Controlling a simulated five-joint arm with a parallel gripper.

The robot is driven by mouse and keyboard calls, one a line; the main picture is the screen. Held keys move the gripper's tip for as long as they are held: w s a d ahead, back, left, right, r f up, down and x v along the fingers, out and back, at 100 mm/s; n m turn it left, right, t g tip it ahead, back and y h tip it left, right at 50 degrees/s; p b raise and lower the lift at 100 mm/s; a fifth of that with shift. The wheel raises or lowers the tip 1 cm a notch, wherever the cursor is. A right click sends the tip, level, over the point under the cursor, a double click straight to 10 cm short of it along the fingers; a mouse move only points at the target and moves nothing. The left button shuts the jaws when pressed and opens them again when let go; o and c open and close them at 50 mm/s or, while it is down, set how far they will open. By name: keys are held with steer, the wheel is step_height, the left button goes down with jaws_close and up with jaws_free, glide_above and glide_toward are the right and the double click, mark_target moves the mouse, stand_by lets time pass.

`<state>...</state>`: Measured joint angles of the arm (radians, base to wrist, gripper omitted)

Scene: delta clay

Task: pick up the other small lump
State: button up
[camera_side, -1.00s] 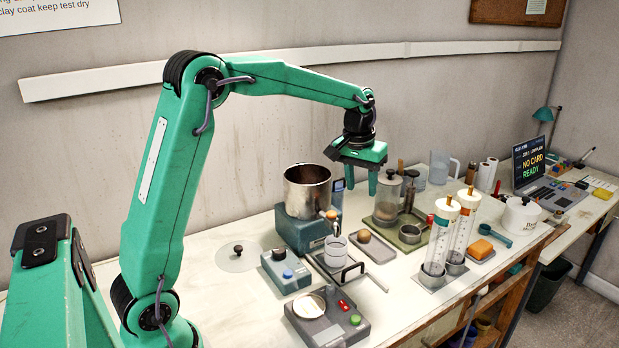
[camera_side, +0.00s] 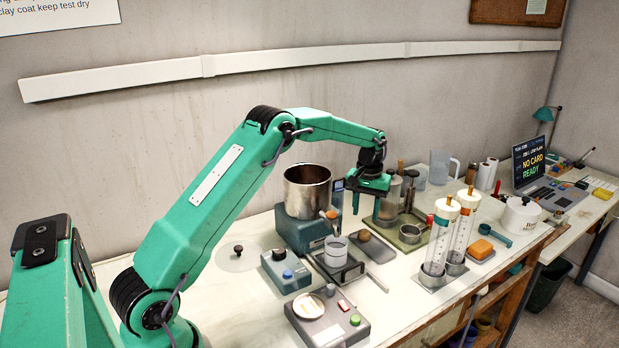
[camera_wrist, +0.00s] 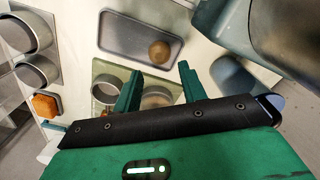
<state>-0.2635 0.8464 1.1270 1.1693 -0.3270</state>
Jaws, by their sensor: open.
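A small round brown lump (camera_side: 364,236) sits on a flat grey tray (camera_side: 381,252) in the side view. In the wrist view the lump (camera_wrist: 159,50) lies near one end of the tray (camera_wrist: 118,30), just past my fingertips. My gripper (camera_side: 366,210) is open and empty, pointing down, and appears above the lump and apart from it. In the wrist view its two green fingers (camera_wrist: 160,70) stand apart, with the lump showing beyond the gap between them. I see no second lump like it for certain.
A steel pot (camera_side: 307,190) on a dark base stands left of my gripper. A clear lidded jar (camera_side: 389,198) stands close on the right. Two tall clear cylinders (camera_side: 440,238) and an orange block (camera_side: 480,248) are farther right. A clear beaker (camera_side: 335,250) stands left of the tray.

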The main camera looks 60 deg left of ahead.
mark_target(364, 240)
steer(key=shift+d+f, duration=0.1)
steer(key=shift+f, duration=3.8)
steer(key=c, duration=0.6)
